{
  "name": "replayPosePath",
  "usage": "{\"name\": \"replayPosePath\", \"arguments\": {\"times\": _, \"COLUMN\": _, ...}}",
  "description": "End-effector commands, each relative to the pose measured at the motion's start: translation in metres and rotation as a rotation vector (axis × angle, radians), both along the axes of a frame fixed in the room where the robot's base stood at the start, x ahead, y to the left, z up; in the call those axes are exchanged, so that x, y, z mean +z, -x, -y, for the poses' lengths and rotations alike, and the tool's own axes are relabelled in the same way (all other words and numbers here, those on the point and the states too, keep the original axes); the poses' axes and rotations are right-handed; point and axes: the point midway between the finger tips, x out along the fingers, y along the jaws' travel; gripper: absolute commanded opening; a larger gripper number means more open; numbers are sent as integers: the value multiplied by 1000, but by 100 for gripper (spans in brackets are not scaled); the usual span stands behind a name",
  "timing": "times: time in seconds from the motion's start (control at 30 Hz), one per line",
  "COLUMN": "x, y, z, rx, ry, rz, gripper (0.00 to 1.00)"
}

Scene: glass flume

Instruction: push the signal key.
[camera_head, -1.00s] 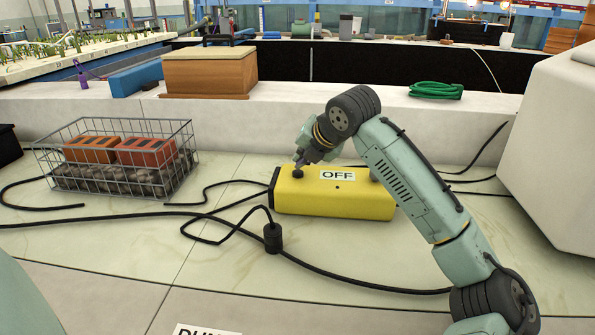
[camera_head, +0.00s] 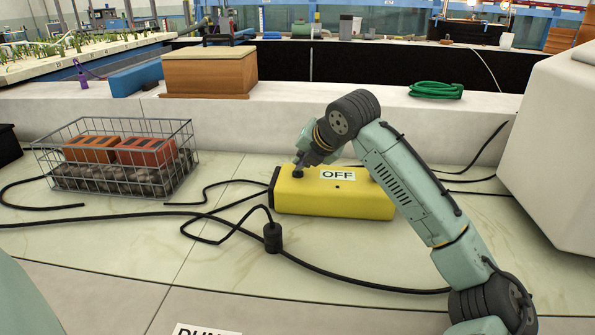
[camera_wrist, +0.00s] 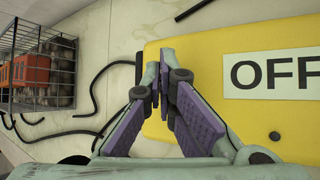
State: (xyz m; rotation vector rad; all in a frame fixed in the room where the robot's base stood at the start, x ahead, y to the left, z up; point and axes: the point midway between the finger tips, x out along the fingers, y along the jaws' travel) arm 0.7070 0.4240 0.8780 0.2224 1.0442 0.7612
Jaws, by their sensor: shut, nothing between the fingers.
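The yellow box (camera_head: 350,202) lies on the pale tiled surface in the middle of the head view, with a white OFF label (camera_head: 337,175) on top. In the wrist view the shut fingers (camera_wrist: 164,80) are over the yellow box (camera_wrist: 215,120), left of the OFF label (camera_wrist: 275,72).
A wire basket (camera_head: 120,180) with orange bricks stands at the left. Black cables and a black plug (camera_head: 272,237) lie in front of the box. A large white block (camera_head: 560,150) stands at the right. A wooden box (camera_head: 210,72) and green hose (camera_head: 436,90) rest on the ledge behind.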

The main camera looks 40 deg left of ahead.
Motion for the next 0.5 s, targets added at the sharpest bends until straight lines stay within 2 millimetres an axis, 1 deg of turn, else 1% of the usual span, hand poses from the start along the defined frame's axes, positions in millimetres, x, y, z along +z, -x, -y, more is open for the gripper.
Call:
{"name": "replayPosePath", "arguments": {"times": 0.27, "x": -2, "y": 0, "z": 0, "rx": -1, "ry": 1, "rz": 0, "gripper": 0}}
{"name": "replayPosePath", "arguments": {"times": 0.5, "x": 7, "y": 0, "z": 0, "rx": -1, "ry": 1, "rz": 0, "gripper": 0}}
